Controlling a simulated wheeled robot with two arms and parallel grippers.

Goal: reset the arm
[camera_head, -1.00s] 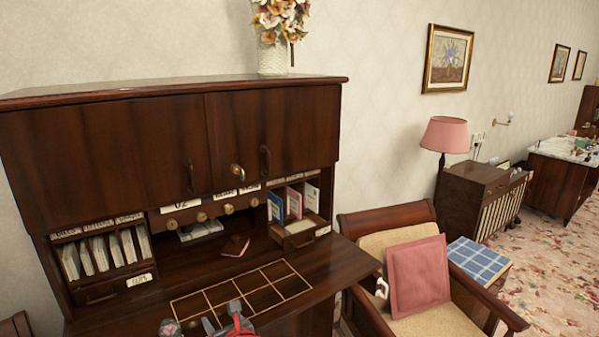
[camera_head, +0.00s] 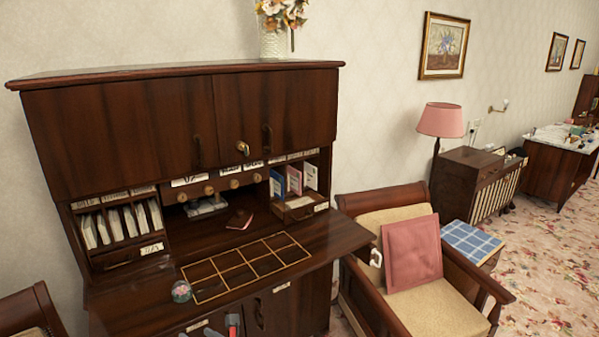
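A small grey and red piece (camera_head: 233,324) shows at the bottom edge, in front of the desk's lower doors. It looks like the tip of my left gripper, but it is cut off by the frame. I cannot tell whether its fingers are open or shut, or whether the red part is something held. My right gripper is not in view.
An armchair (camera_head: 440,305) with a pink cushion (camera_head: 412,251) stands to the right. Flowered carpet lies open beyond.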

